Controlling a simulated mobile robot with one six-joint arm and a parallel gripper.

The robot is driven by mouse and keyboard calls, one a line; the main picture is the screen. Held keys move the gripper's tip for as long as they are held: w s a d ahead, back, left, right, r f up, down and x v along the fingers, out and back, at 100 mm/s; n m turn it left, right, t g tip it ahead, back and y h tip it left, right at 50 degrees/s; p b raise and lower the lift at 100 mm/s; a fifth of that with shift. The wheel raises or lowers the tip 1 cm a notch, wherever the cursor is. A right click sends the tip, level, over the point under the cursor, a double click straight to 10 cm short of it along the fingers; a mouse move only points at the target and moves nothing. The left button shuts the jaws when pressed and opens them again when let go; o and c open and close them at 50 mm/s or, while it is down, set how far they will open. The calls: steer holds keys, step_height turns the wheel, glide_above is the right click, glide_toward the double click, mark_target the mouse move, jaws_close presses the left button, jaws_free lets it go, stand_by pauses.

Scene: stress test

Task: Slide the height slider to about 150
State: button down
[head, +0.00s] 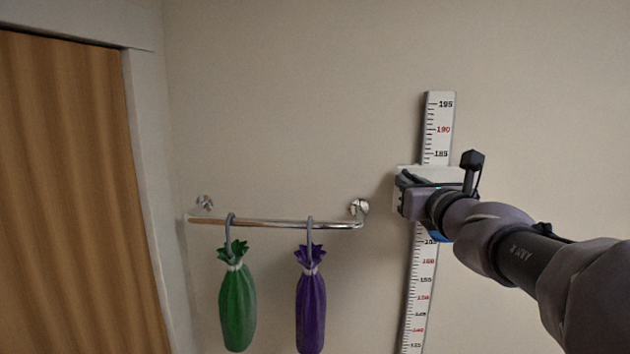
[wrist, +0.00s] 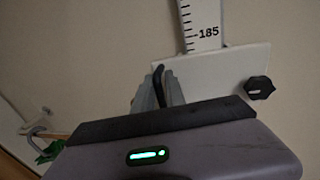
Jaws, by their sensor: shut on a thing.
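The height ruler (head: 439,115) is a white strip upright on the wall, with black and red numbers. Its slider (head: 440,172) is a white plate across the strip, just below the 185 mark. It hides the marks behind it; the 150 mark (head: 422,297) shows well below. My gripper (head: 402,184) is at the slider's front and shut on it. In the wrist view, the fingers (wrist: 165,90) meet the slider plate (wrist: 225,72) left of its middle, and a black knob (wrist: 259,87) sits on its right.
A chrome rail (head: 275,223) is on the wall to the left. A green bag (head: 237,308) and a purple bag (head: 311,312) hang from it. A wooden door (head: 65,190) stands at the far left. The wall right of the ruler is bare.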

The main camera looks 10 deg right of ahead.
step_height(320, 180, down, 21)
steer(key=b, duration=2.1)
steer(key=shift+b, duration=0.35)
steer(key=c, duration=1.5)
jaws_free()
steer(key=shift+w+a, duration=0.2)
steer(key=shift+d+f, duration=0.15)
steer(key=shift+d, duration=0.05)
